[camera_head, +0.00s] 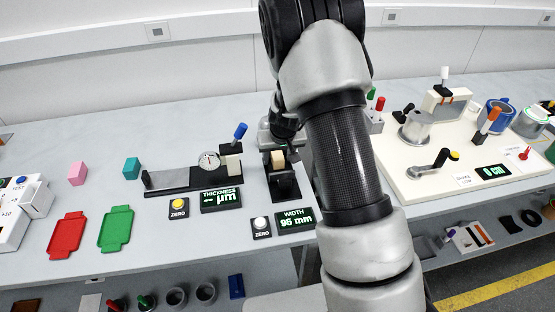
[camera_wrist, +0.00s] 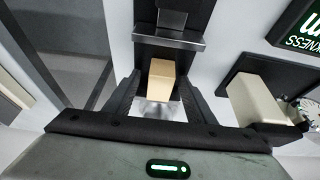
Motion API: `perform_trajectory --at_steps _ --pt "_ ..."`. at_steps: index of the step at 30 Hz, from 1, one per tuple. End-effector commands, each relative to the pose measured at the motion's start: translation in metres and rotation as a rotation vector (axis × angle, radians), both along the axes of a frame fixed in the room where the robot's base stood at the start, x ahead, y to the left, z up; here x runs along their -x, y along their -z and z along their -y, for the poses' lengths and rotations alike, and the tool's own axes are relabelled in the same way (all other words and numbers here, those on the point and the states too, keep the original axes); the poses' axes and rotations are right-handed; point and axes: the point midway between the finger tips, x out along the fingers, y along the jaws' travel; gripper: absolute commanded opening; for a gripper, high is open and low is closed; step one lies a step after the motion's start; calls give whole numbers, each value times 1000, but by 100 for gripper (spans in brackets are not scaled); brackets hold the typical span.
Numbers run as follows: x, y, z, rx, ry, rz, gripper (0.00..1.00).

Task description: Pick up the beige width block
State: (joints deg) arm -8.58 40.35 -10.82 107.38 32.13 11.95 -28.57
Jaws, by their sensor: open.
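The beige width block (camera_wrist: 165,80) sits at the black width gauge (camera_wrist: 150,50), just below its grey metal jaw in the wrist view. In the head view the block (camera_head: 278,159) shows as a small tan patch on the gauge, partly hidden by my arm's end. My gripper (camera_wrist: 161,92) is open, with one dark finger on each side of the block. Gaps seem to show between fingers and block; contact cannot be told. The width display (camera_head: 295,219) reads 96 mm.
The thickness gauge (camera_head: 182,181), with a cream block and blue-handled lever, stands close to the left. A white zero button (camera_head: 261,226) is in front. Red (camera_head: 67,236) and green (camera_head: 116,229) trays lie farther left. A cream board (camera_head: 440,190) with fixtures is right.

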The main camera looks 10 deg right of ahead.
Motion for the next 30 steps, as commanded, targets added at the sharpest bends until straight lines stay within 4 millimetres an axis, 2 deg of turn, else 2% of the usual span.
perform_trajectory --at_steps 6,15,23,26,30 --pt "-1 0 0 0 -1 1 50" --pt "-1 0 0 0 -1 1 1" --pt "-1 -5 0 0 -1 3 1" --pt "-2 -19 -1 0 -3 4 1" --pt "-2 -48 -1 0 -3 6 1"
